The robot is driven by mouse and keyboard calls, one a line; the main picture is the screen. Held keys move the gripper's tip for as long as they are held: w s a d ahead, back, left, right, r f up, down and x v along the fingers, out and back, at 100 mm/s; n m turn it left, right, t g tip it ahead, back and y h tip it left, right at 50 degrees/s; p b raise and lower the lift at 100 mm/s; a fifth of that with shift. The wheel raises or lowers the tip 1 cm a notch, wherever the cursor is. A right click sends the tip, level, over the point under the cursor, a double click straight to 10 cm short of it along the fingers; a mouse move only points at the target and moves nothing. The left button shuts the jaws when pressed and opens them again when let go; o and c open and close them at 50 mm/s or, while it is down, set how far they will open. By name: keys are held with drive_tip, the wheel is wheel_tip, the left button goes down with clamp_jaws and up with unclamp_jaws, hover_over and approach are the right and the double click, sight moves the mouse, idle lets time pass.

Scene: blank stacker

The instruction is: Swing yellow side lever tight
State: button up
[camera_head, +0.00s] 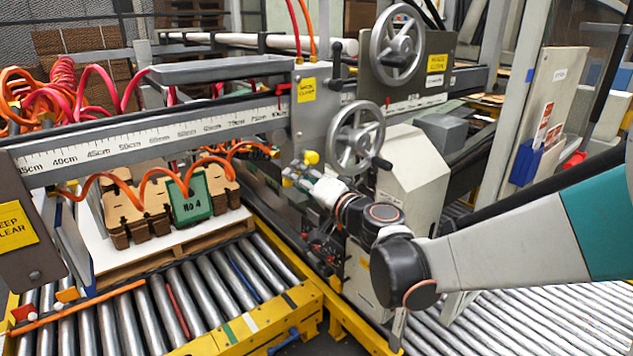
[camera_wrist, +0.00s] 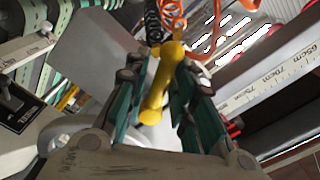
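The yellow side lever (camera_wrist: 155,95) runs between the two fingers of my gripper (camera_wrist: 157,90) in the wrist view, with a rounded knob at its upper end. The green-padded fingers stand on either side, close to the lever. I cannot tell whether both pads touch it. In the head view my gripper (camera_head: 306,178) is at the side of the machine, below the measuring rail and left of the lower handwheel. A yellow knob (camera_head: 311,157) shows just above it. The rest of the lever is largely hidden there.
A grey handwheel (camera_head: 355,135) sits right beside my gripper, with another handwheel (camera_head: 397,45) above. The measuring rail (camera_head: 150,137) runs left. Orange coiled hoses (camera_head: 150,180) hang over stacked cardboard blanks (camera_head: 135,215). Roller conveyors (camera_head: 190,300) lie below.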

drive_tip(key=w+d+f+n+b, duration=0.2)
drive_tip(key=w+d+n, duration=0.15)
drive_tip(key=n, duration=0.85)
drive_tip(key=v, duration=1)
drive_tip(key=shift+p, duration=0.4)
drive_tip(key=shift+s+a+f, duration=0.1)
drive_tip(key=shift+f, duration=0.05)
